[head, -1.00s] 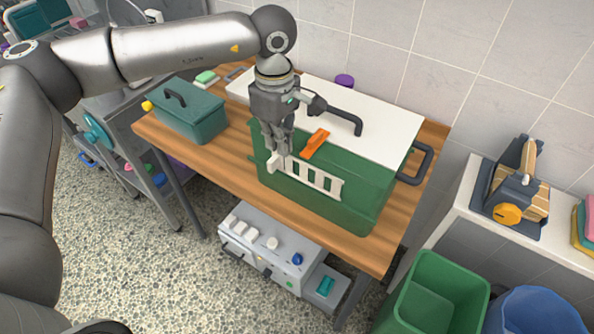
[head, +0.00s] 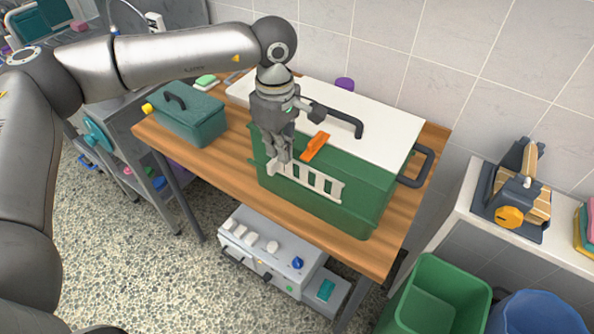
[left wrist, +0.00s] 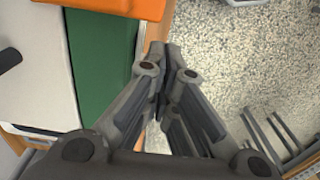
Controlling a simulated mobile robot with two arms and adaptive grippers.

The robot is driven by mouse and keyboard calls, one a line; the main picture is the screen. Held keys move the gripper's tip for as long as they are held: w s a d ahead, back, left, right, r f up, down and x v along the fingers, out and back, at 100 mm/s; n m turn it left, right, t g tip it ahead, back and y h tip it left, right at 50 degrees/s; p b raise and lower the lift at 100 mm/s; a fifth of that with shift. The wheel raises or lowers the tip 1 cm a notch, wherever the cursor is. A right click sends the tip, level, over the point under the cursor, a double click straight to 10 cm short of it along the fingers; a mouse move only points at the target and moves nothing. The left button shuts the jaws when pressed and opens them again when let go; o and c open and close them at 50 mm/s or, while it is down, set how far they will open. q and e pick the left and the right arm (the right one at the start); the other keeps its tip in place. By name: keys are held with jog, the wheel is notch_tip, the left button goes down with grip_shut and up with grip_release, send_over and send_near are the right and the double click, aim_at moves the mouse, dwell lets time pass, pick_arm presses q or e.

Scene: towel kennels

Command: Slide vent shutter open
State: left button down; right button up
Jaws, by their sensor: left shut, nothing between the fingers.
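A large green kennel box (head: 350,215) with a white lid (head: 385,137) stands on the wooden table. A white slotted vent shutter (head: 312,178) lies along its front face, with a small tab at its left end. My left gripper (head: 279,164) is shut and empty, with its fingertips down at the shutter's left end by the tab. I cannot tell whether they touch. In the left wrist view the shut fingers (left wrist: 172,65) show beside the box's green side (left wrist: 98,50), and the shutter is hidden. My right gripper is not in view.
An orange latch (head: 314,147) sits at the lid's front edge, close to the gripper. A smaller teal box (head: 190,122) stands left on the wooden table (head: 230,165). A grey control unit (head: 270,250) is below the table, and a green bin (head: 440,290) stands at the right.

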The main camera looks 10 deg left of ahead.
pick_arm(q)
jog(key=shift+f, duration=0.1)
dwell(0.5)
jog(key=w+a+f+b, duration=0.2)
jog(key=a+f+b, duration=0.1)
jog(key=a, duration=0.3)
jog(key=shift+w+f+b, duration=0.15)
jog(key=shift+f+b, duration=0.1)
jog(key=shift+b, duration=0.5)
dwell(1.0)
jog(key=shift+a+r, duration=0.1)
notch_tip(320, 180, up, 8)
jog(key=d+p, duration=0.1)
jog(key=p, duration=0.3)
jog(key=shift+s, duration=0.2)
dwell(0.4)
dwell(0.4)
